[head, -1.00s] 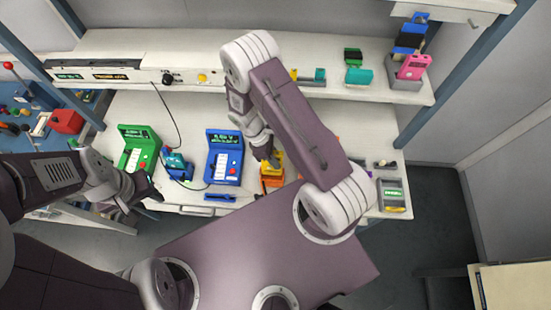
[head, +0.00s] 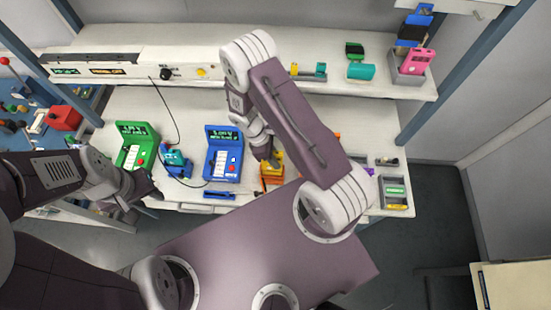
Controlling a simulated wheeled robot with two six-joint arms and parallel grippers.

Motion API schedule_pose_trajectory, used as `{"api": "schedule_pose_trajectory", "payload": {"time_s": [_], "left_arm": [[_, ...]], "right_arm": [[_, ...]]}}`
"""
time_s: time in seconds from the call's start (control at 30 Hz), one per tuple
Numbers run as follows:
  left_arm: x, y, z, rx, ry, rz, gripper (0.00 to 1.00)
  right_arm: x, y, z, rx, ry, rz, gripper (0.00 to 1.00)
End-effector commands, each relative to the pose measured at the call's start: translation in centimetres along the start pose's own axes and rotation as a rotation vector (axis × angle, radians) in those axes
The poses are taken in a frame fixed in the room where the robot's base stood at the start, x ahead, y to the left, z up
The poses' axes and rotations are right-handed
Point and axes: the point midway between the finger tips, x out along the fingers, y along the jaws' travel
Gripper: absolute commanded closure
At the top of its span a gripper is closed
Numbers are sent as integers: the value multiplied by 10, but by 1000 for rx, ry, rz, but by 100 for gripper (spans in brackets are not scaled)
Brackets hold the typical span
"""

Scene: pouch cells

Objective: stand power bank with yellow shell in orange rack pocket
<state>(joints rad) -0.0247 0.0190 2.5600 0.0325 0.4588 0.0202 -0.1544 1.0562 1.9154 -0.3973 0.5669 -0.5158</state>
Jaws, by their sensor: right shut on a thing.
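The orange rack (head: 272,180) stands on the lower bench top, near its front edge and right of the blue tester. A yellow-shelled power bank (head: 279,161) shows just above the rack. My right gripper (head: 271,161) comes down over the rack and is shut on the power bank. The gripper and wrist hide part of it, and I cannot tell whether its lower end is inside a rack pocket. My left gripper (head: 153,192) is near the bench's front edge on the left, away from the rack. Its finger opening is too dark to make out.
A green tester (head: 135,147), a small teal and blue device (head: 175,162) and a blue tester (head: 223,154) stand left of the rack. A grey tray (head: 396,191) lies at right. The raised shelf (head: 215,65) runs behind.

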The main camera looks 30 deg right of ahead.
Motion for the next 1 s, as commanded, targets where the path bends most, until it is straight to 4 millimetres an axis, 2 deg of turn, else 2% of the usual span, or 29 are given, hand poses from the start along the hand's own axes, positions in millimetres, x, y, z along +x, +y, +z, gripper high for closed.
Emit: {"api": "schedule_pose_trajectory", "payload": {"time_s": [0.53, 0.57, 0.63, 0.67, 1.0], "left_arm": [[10, 0, 1, 0, 0, 0, 64], [10, 0, 1, 0, 0, 0, 64], [9, 0, 1, 0, 0, 0, 64], [9, 0, 1, 0, 0, 0, 64], [10, 0, 1, 0, 0, 0, 64]], "right_arm": [[12, 0, -5, 0, -1, 0, 100], [12, 0, -5, 0, -1, 0, 77], [11, 0, -4, 0, -1, 0, 58], [11, 0, -4, 0, 0, 0, 55], [7, 1, -5, 1, 1, 2, 55]]}}
